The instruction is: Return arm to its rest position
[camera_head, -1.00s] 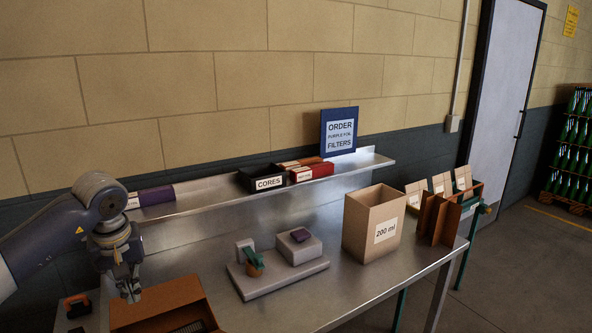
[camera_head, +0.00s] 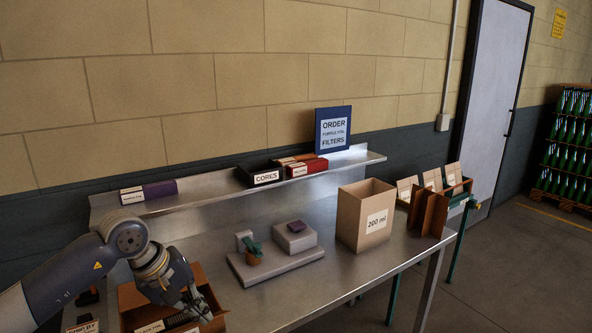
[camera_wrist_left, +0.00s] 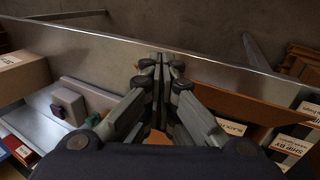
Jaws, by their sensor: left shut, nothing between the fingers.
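My left gripper (camera_head: 198,306) is shut and empty. In the head view it hangs over the orange-brown tray (camera_head: 128,296) at the near left of the metal table, and my arm covers part of that tray. In the left wrist view my left gripper (camera_wrist_left: 159,88) shows its two fingers pressed together, pointing past the table's edge toward the floor. The orange-brown tray's wall (camera_wrist_left: 235,103) lies just below and to the right of the fingers there. My right gripper is in neither view.
A grey fixture (camera_head: 270,271) with a purple piece stands right of the gripper. A "200 ml" box (camera_head: 366,215) stands farther right. The shelf (camera_head: 215,192) holds a cores bin (camera_head: 262,176) and a sign (camera_head: 333,130). The table is clear between fixture and box.

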